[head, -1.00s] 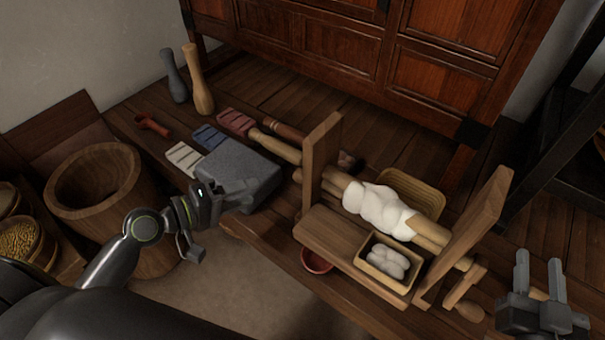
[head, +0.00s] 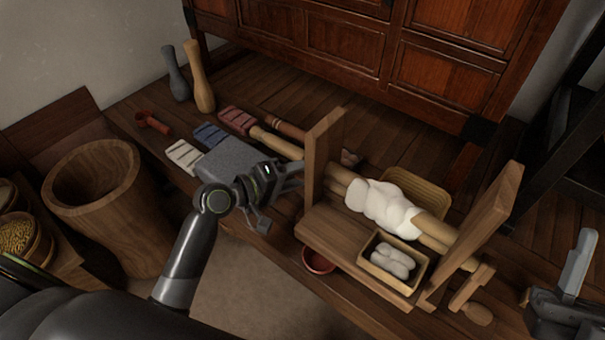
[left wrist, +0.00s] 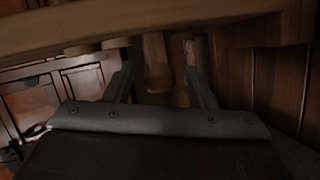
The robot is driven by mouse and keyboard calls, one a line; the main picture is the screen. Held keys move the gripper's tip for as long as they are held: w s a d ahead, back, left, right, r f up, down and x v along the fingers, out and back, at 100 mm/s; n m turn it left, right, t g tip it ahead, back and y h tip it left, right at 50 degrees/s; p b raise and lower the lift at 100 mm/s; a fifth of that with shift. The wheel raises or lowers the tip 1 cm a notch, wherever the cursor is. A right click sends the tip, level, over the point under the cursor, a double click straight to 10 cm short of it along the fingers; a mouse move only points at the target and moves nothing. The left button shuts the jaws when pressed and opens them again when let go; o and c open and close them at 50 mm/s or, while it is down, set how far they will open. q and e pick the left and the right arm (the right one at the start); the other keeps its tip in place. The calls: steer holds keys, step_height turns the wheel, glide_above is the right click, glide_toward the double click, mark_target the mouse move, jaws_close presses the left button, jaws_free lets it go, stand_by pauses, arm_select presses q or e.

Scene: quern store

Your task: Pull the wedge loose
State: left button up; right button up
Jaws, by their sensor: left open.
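A wooden roller frame (head: 325,237) with two upright posts and pale rollers stands at centre right, white cotton (head: 380,205) on the rollers. My left gripper (head: 297,173) is open beside the outer side of the left post (head: 322,150). In the left wrist view its fingers (left wrist: 160,85) stand apart under a wooden beam (left wrist: 150,25). A short wooden piece (left wrist: 156,62) shows between them, apparently the wedge, though I cannot be sure; no grip on it shows. In the head view the arm and post hide that spot. My right gripper (head: 570,285) is partly cut off at the right edge.
A grey stone block (head: 235,165) lies left of the frame, near carding pieces (head: 185,157) and wooden rods (head: 275,142). A box of cotton (head: 368,270) and a red bowl (head: 318,261) are in front. A crank handle (head: 472,290) sticks out right.

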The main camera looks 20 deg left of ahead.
arm_select(q)
steer(key=shift+w+d+f, duration=0.1)
steer(key=shift+w+d, duration=0.3)
steer(key=shift+w, duration=0.05)
jaws_close()
